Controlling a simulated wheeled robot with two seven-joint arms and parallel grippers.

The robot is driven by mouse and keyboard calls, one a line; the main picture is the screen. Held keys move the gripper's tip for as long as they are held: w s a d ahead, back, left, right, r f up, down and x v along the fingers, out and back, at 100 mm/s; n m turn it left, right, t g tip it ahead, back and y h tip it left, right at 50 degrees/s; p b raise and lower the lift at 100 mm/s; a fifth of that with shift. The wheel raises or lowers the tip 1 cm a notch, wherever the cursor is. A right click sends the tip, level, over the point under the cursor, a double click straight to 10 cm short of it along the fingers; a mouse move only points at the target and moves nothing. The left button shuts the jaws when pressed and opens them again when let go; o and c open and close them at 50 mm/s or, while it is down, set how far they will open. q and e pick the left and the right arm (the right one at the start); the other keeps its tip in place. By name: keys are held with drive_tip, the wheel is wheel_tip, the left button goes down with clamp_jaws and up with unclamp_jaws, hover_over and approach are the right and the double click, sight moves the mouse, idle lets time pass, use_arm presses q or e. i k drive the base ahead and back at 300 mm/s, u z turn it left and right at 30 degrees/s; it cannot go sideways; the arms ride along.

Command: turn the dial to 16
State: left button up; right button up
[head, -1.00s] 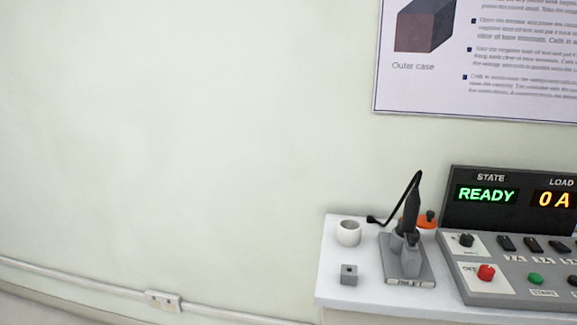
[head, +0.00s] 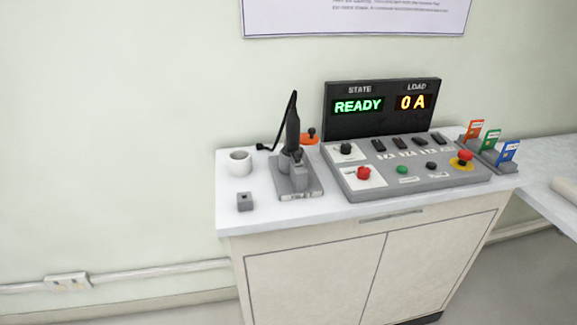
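A sloped grey control panel (head: 420,180) stands on the white cabinet top, with a black display box (head: 385,107) at its back reading READY and 0 A. A black knob (head: 346,149) sits on a white plate at the panel's upper left. A red knob (head: 363,173) sits on another white plate below it. Scale marks around the knobs are too small to read, so I cannot tell which is the dial with 16 or where it points. Neither of my grippers is in view.
Left of the panel are a grey stand (head: 294,183) holding a black tool with a cable, a white cup (head: 240,163) and a small grey block (head: 245,201). Coloured cards (head: 490,138) stand in a holder at right. The cabinet (head: 330,280) has floor beside it.

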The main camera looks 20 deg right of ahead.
sight(345, 148)
drive_tip(key=z, duration=1.65)
drive_tip(key=k, duration=0.95)
drive_tip(key=u, duration=0.95)
drive_tip(key=i, duration=1.05)
drive_tip(key=z, duration=0.4)
